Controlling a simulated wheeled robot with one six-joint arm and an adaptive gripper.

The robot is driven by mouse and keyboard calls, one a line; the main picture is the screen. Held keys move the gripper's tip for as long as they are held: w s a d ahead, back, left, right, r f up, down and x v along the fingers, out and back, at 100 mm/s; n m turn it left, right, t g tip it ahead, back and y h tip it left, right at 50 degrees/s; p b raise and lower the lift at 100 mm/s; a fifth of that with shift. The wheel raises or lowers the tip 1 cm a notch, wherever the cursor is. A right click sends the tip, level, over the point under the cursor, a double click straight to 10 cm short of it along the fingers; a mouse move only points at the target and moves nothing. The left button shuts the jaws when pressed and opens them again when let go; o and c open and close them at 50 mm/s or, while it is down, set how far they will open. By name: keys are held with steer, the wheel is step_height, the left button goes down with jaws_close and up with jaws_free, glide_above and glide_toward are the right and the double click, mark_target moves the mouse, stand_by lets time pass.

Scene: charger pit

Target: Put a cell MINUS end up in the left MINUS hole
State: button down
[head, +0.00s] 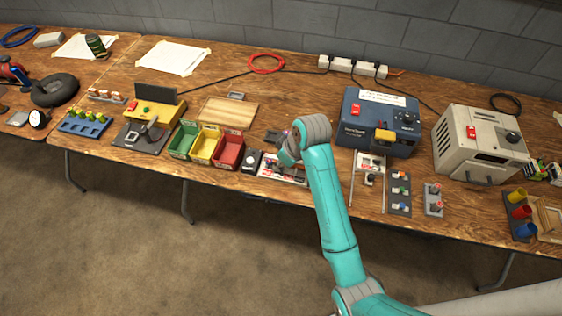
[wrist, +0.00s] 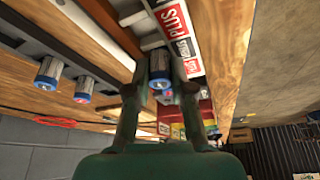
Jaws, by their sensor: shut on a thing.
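My gripper (wrist: 163,66) is shut on a cell (wrist: 159,84), a grey cylinder with a blue end that shows between the fingers in the wrist view. Which pole that end is cannot be told. The labelled plate (head: 270,168) also shows in the head view, under my wrist. My arm hides much of it, the fingertips and the held cell there. The holes cannot be made out. I cannot tell whether the cell touches the plate.
Green (head: 184,140), yellow (head: 204,147) and red (head: 229,153) bins stand left of the plate. A blue charger box (head: 378,122) and a beige one (head: 480,142) stand right.

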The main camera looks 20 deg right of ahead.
steer(key=shift+f, duration=0.2)
stand_by(0.4)
steer(key=c, duration=0.9)
jaws_free()
steer(key=shift+r, duration=0.1)
steer(key=shift+r, duration=3.35)
steer(key=shift+s, duration=0.1)
